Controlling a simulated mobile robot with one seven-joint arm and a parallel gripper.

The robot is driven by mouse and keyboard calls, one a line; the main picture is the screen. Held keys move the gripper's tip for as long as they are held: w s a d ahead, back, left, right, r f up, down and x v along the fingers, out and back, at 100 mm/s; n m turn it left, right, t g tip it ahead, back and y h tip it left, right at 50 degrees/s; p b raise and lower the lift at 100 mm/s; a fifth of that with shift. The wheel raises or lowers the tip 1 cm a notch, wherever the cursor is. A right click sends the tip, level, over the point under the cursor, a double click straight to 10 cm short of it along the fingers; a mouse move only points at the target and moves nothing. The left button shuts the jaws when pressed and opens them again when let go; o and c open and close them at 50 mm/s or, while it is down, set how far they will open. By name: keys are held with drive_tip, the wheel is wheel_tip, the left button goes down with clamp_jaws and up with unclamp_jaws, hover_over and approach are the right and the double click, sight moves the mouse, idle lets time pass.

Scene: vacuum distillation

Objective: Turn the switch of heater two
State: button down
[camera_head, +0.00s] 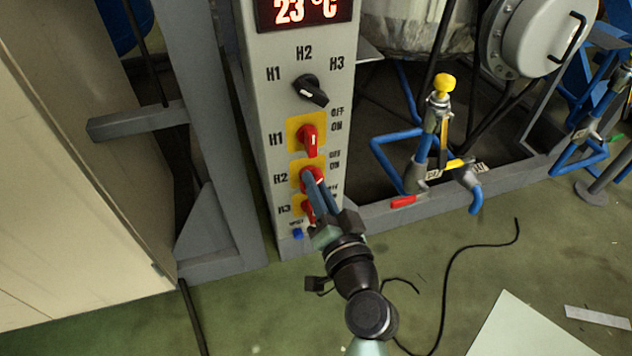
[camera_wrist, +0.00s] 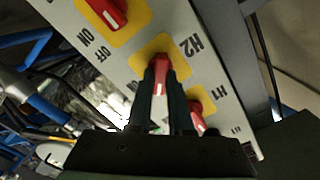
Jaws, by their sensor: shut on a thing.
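The control panel (camera_head: 262,150) stands upright, with a red display reading 23 °C at its top. The red H2 switch (camera_head: 313,177) sits on a yellow plate, in the middle of three red switches. My gripper (camera_head: 312,183) reaches it from below, with its fingers shut on the switch. In the wrist view, the H2 switch (camera_wrist: 160,74) shows between the two dark fingertips of my gripper (camera_wrist: 161,85), beside the H2 label. The fingers partly cover the switch in the head view, so its exact angle is hard to tell there.
The red H1 switch (camera_head: 309,140) is just above, and the H3 switch (camera_head: 308,209) just below, close to my fingers. A black selector knob (camera_head: 311,90) is higher up. Blue pipes and a yellow-topped valve (camera_head: 444,86) stand to the right. A black cable lies on the green floor.

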drive_tip(key=shift+d+f+m+p, duration=0.15)
drive_tip(key=shift+m+p, duration=0.6)
drive_tip(key=shift+m, duration=1.65)
drive_tip(key=shift+a+f+m+p, duration=0.1)
drive_tip(key=shift+m+p, duration=0.65)
drive_tip(key=shift+m, duration=1.65)
drive_tip(key=c, duration=0.8)
unclamp_jaws()
drive_tip(key=p+v, duration=0.2)
drive_tip(key=v, duration=1.1)
drive_tip(key=shift+r, duration=0.1)
